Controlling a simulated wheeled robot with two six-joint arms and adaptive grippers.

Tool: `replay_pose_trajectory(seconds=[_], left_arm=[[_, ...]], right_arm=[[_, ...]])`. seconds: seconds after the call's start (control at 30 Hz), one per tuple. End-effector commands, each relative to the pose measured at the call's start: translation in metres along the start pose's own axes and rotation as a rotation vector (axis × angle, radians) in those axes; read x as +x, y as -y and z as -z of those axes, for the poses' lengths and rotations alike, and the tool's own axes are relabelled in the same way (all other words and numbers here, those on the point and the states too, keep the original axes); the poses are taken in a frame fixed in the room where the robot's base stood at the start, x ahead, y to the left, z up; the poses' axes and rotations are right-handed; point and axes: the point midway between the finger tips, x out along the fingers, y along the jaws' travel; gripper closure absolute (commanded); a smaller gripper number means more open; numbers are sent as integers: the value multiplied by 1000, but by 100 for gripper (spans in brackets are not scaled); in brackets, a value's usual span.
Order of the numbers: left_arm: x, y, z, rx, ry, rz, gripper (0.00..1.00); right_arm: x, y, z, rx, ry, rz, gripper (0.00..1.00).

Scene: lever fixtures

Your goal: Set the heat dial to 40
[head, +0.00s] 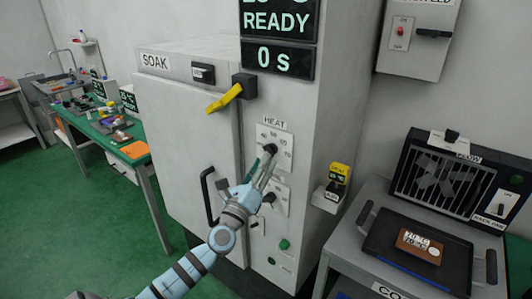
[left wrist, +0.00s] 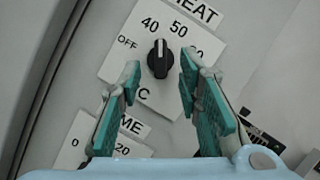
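The black heat dial (left wrist: 160,60) sits on a white plate (left wrist: 115,62) marked OFF, 40, 50 and a partly hidden higher number. Its ridge points upward in the left wrist view, close to the 40 side of the space between 40 and 50. My left gripper (left wrist: 160,72) is open and empty, its teal fingers on either side of the dial with visible gaps. In the head view my left gripper (head: 267,164) reaches the heat plate (head: 284,140) on the cabinet front and partly covers it. My right gripper is not in view.
A TIME plate (left wrist: 88,140) lies just below the heat plate. The cabinet (head: 185,130) has a black door handle (head: 207,195) and a yellow lever (head: 225,98). Its display (head: 277,40) reads READY and 0 s. A fan unit (head: 455,180) and tray (head: 385,238) stand right.

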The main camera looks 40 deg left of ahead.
Motion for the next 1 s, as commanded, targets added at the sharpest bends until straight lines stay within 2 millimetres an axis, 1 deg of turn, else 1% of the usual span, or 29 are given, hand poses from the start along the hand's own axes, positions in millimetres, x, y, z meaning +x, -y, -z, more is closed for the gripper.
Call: replay_pose_trajectory(seconds=[0.03,0.1,0.2,0.3,0.5,0.7,0.8,0.9,1.0], left_arm=[[10,1,-1,-3,1,-1,68],[21,0,0,-2,1,-1,68],[31,0,1,-2,0,-1,68],[35,-1,2,-2,-2,-1,68],[35,-1,2,-2,-3,-1,68],[35,-1,2,-2,-2,-1,100],[35,0,1,-17,-3,-7,100],[36,3,-2,-116,-4,-48,100],[36,3,-2,-200,-3,-85,100]], right_arm=[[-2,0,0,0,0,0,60],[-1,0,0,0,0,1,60],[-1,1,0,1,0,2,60],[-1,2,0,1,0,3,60],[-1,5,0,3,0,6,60],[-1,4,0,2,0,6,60],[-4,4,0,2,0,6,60],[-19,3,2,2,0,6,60],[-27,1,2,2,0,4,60]])
